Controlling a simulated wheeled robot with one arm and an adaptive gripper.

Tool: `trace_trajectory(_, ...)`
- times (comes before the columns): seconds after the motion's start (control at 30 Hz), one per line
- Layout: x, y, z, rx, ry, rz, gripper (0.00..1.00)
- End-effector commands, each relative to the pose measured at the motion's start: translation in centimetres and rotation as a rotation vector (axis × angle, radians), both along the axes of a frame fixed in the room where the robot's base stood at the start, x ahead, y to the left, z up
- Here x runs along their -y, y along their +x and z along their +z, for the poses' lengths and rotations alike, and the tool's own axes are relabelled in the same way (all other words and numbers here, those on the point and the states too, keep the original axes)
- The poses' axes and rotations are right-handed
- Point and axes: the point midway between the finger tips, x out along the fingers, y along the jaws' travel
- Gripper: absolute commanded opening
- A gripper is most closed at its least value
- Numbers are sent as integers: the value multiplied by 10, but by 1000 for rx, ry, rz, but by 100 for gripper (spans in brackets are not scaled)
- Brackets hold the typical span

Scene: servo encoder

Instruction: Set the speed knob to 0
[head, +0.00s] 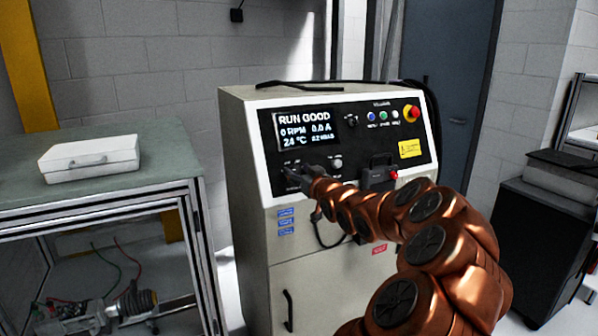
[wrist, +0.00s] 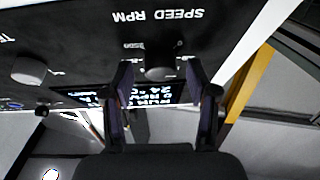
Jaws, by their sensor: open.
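The speed knob (wrist: 160,66) is a grey round knob on the black panel, below the upside-down label SPEED RPM in the wrist view. My gripper (wrist: 158,80) is open, with one finger on each side of the knob. I cannot tell whether the fingers touch it. The knob's pointer cannot be made out. In the head view my gripper (head: 297,177) is at the lower left of the panel and hides the knob. The display (head: 306,130) reads RUN GOOD, 0 RPM, 0.0 A and 24 °C.
Another knob (wrist: 28,69) sits beside the speed knob in the wrist view. The cabinet (head: 245,180) also carries a red emergency button (head: 411,112) and several small buttons. A workbench (head: 175,158) with a white case (head: 90,157) stands to the left.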

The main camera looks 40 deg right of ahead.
Motion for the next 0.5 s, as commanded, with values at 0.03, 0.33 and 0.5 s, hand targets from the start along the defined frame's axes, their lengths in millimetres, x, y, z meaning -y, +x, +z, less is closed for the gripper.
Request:
trace_trajectory(0.03, 0, 0, 0, 0, 0, 0, 58)
trace_trajectory(0.33, 0, 0, -1, -1, 0, 0, 45)
trace_trajectory(0.5, 0, 0, -1, -1, 0, 0, 27)
